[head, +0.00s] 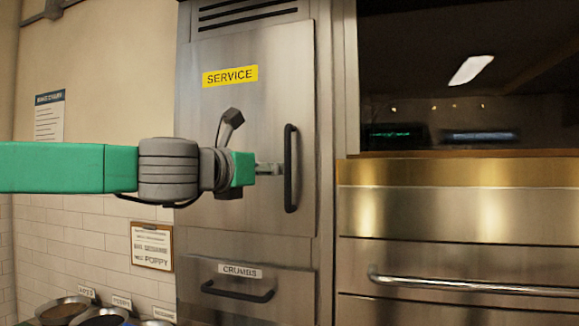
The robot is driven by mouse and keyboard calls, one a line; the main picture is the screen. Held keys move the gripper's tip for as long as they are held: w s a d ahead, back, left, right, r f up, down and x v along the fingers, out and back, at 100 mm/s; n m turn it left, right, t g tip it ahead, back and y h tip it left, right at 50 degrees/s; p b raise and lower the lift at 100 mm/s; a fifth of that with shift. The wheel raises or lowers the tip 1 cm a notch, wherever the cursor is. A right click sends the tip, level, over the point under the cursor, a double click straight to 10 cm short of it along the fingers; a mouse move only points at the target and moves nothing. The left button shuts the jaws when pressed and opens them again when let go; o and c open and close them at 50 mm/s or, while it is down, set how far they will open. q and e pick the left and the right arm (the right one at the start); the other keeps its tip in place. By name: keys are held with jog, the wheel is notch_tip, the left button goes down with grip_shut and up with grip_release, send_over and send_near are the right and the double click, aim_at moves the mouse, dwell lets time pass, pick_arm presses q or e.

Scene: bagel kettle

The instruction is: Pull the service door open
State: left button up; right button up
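The service door (258,110) is a tall stainless steel panel with a yellow SERVICE label. It looks shut, flush with its frame. Its black vertical handle (291,168) is on the right side of the door. My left arm comes in from the left in green and grey, and my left gripper (272,169) points at the handle's middle from its left side. The fingertips are at or very near the handle. Whether they are closed around it is too small to tell. My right gripper does not show.
A drawer labelled CRUMBS (247,289) with a black handle is below the door. To the right is a steel unit with a dark window (440,90) and a horizontal bar handle (470,286). Bowls (63,310) stand at the lower left. A clipboard (152,246) hangs on the tiled wall.

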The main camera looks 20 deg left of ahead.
aim_at(287, 169)
pick_arm(q)
jog(key=x, duration=0.2)
jog(key=p+x, duration=0.1)
jog(key=x, duration=0.5)
jog(key=shift+d+p, duration=0.3)
jog(key=shift+p, duration=0.05)
jog(key=shift+w+d, duration=0.1)
jog(key=shift+d, duration=0.15)
jog(key=shift+a, duration=0.3)
jog(key=shift+c, duration=0.3)
jog(key=shift+a, duration=0.25)
jog(key=c, duration=0.7)
jog(key=shift+a, duration=0.15)
grip_shut()
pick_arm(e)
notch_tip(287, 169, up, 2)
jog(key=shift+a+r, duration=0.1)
